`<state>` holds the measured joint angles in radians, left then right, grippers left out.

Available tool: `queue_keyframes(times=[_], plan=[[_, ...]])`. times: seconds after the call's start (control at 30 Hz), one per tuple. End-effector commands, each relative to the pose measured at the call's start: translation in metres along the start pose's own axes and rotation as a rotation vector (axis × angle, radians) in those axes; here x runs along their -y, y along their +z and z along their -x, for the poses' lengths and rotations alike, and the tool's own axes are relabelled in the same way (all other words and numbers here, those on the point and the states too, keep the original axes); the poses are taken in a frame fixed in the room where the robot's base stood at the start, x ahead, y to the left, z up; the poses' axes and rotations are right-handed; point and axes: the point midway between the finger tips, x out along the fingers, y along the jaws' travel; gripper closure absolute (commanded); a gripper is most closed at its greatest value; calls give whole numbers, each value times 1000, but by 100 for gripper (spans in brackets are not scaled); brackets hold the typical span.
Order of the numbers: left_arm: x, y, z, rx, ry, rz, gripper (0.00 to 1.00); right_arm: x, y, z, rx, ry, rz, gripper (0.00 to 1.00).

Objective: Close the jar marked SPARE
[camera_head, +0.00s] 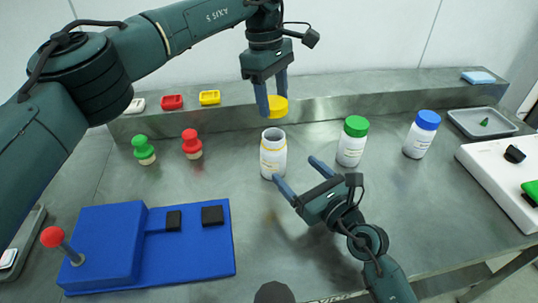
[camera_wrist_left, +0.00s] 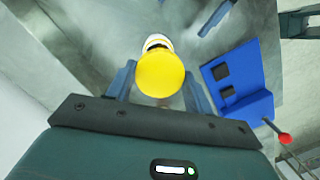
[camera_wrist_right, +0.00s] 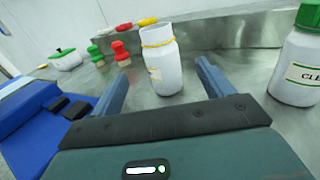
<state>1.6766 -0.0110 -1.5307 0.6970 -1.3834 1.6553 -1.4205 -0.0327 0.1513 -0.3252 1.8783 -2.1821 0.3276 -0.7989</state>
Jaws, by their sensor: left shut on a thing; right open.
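An open white jar (camera_head: 272,160) with a yellowish label stands upright and lidless mid-table; its label is too small to read. My left gripper (camera_head: 271,98) is shut on a yellow lid (camera_head: 279,108), held above the jar's mouth. In the left wrist view the lid (camera_wrist_left: 160,74) sits between the fingers and hides most of the jar below. My right gripper (camera_head: 301,176) is open, low at the near side of the jar. In the right wrist view the jar (camera_wrist_right: 162,68) stands upright between and apparently just beyond the fingertips, with its threaded rim bare.
A green-lidded jar (camera_head: 352,142) and a blue-lidded jar (camera_head: 421,135) stand to the right. Green (camera_head: 144,150) and red (camera_head: 192,144) knobbed pieces stand left. A blue fixture (camera_head: 190,256) with a red-knobbed lever is front left. A grey tray (camera_head: 483,122) is at right.

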Motion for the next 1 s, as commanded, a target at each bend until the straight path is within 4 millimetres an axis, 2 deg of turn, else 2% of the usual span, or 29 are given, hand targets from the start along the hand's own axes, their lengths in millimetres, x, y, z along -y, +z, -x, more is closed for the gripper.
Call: queue_keyframes(times=[0.23, 0.37, 0.8, 1.0], plan=[[0, 0, 0, 0, 0, 0, 69, 0, 0, -1, 1, -1, -2, 21], [0, 0, 0, 0, 0, 0, 69, 0, 0, -11, 2, -1, -3, 21], [0, 0, 0, 0, 0, 0, 69, 0, 1, -90, 3, -1, -2, 21], [0, 0, 0, 0, 0, 0, 69, 0, 1, -113, 2, -1, -2, 21]])
